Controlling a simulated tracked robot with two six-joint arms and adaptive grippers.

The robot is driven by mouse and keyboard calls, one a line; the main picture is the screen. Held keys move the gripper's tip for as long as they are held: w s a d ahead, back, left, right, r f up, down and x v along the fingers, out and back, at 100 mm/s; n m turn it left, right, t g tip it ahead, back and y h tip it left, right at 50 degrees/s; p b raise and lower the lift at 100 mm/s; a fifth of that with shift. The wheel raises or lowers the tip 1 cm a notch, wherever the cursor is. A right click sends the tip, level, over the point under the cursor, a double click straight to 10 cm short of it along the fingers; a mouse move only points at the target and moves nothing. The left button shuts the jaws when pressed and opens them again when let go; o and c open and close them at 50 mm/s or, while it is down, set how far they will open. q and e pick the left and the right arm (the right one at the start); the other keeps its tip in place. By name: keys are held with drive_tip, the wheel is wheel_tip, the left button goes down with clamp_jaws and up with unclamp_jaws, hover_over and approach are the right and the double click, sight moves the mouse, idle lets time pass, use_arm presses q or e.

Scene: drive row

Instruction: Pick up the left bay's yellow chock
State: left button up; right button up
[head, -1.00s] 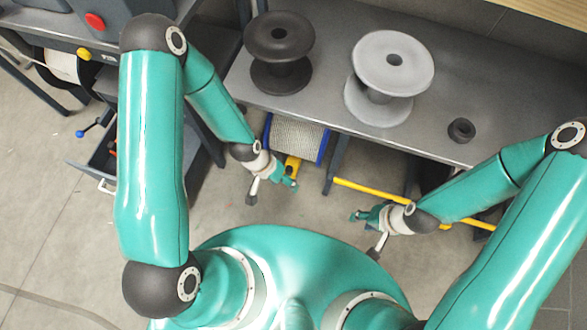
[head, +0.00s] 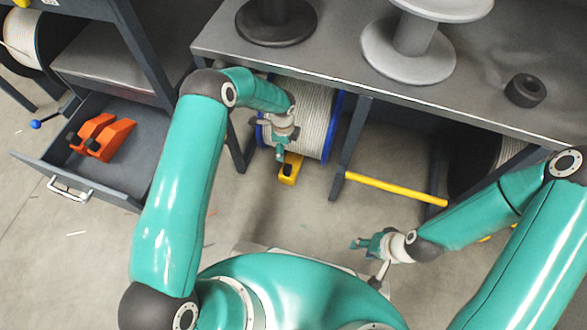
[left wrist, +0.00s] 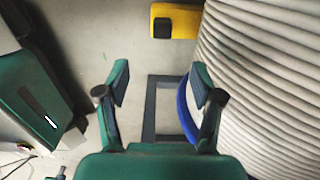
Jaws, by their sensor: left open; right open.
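The yellow chock (head: 290,169) lies on the floor under the bench, at the front of the left bay's cable drum (head: 303,117). My left gripper (head: 281,151) is open, above and just behind the chock in the head view, close to the drum. The drum's wound cable (left wrist: 265,75) fills the right side there. My right gripper (head: 365,245) is open and empty in front of the bench, away from the chock.
The grey bench (head: 345,92) overhangs the bay, and its dark leg (head: 351,150) stands right of the drum. A yellow bar (head: 395,188) runs low to the right. An open drawer (head: 110,180) with orange chocks (head: 101,137) juts out at left. Floor between is clear.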

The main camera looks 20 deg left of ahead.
use_arm(q)
wheel_tip(320, 180, down, 11)
drive_tip(key=b, duration=0.3)
drive_tip(key=shift+f+b, duration=0.2)
drive_tip(key=shift+b, duration=0.2)
drive_tip(key=f, duration=0.1)
drive_tip(key=f+b, duration=0.2)
drive_tip(key=f, duration=0.1)
drive_tip(key=shift+w+d, duration=0.2)
drive_tip(key=shift+d, duration=0.15)
drive_tip(key=shift+f+b, duration=0.45)
drive_tip(key=shift+f, duration=0.15)
drive_tip(key=shift+r, duration=0.1)
clamp_jaws()
